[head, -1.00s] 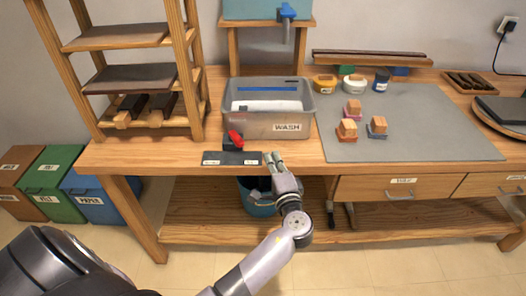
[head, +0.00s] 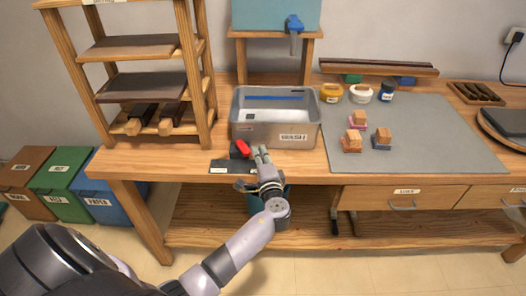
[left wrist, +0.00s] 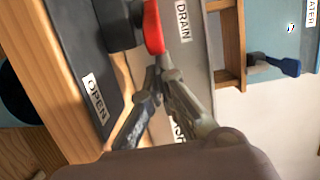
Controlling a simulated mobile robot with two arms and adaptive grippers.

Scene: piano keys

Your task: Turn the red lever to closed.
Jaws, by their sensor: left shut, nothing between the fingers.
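The red lever (head: 243,148) sits on a dark mount at the bench's front edge, before the grey wash tub. In the left wrist view the red lever (left wrist: 153,27) is at the top, on a black block (left wrist: 121,24). A dark plate (head: 232,167) in front carries labels; one reads OPEN (left wrist: 95,96) in the left wrist view. My left gripper (head: 260,151) is shut and empty, its tips just right of the lever. In the left wrist view the fingertips (left wrist: 160,66) are close below the red handle; contact is unclear. My right gripper is not in view.
The wash tub (head: 272,134) stands just behind the lever, with a DRAIN label (left wrist: 183,20). A wooden rack (head: 203,80) stands left. A grey mat (head: 430,140) with stamps lies right. A blue-tapped tank (head: 275,14) is above the tub.

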